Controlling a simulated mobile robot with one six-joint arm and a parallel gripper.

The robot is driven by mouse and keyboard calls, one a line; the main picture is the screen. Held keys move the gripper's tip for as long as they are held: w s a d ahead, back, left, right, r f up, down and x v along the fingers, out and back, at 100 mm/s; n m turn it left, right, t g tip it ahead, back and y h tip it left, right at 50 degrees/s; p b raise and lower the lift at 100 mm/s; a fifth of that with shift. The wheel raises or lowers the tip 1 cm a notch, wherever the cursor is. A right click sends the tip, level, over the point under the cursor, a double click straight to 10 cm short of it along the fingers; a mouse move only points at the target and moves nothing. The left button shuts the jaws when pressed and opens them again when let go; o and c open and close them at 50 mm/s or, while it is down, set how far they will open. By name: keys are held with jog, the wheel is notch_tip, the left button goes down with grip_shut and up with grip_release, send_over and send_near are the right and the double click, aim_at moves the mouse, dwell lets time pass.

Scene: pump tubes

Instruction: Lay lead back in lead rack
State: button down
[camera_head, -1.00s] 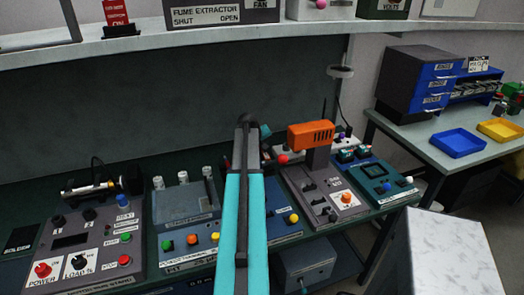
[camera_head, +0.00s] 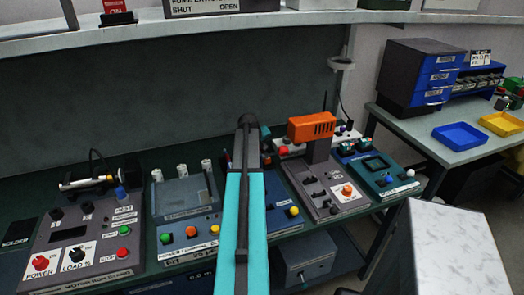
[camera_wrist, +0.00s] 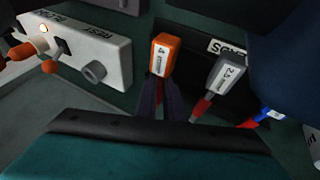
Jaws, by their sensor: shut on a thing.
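In the wrist view, my gripper (camera_wrist: 160,95) has its two dark fingers close together, shut on an orange lead (camera_wrist: 163,55) with a white label. The lead's lower end is hidden between the fingers. Just right of it is a grey-headed lead (camera_wrist: 223,75) with a red lower part, and farther right a blue-headed one (camera_wrist: 269,116). In the head view, my arm hides the gripper and the held lead.
A white box with knobs (camera_wrist: 95,55) stands left of the gripper in the wrist view. In the head view, an orange-topped device (camera_head: 312,127) and a grey power panel (camera_head: 85,235) stand on the bench. A side table (camera_head: 440,152) holds blue drawers (camera_head: 438,78).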

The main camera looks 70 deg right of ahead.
jog(key=shift+f, duration=0.4)
jog(key=shift+f, duration=0.1)
dwell(0.3)
jog(key=c, duration=1.8)
grip_release()
jog(key=b+v, duration=0.3)
jog(key=v, duration=1)
jog(key=shift+a+r, duration=0.2)
jog(key=shift+r, duration=0.2)
jog(key=shift+w, duration=0.15)
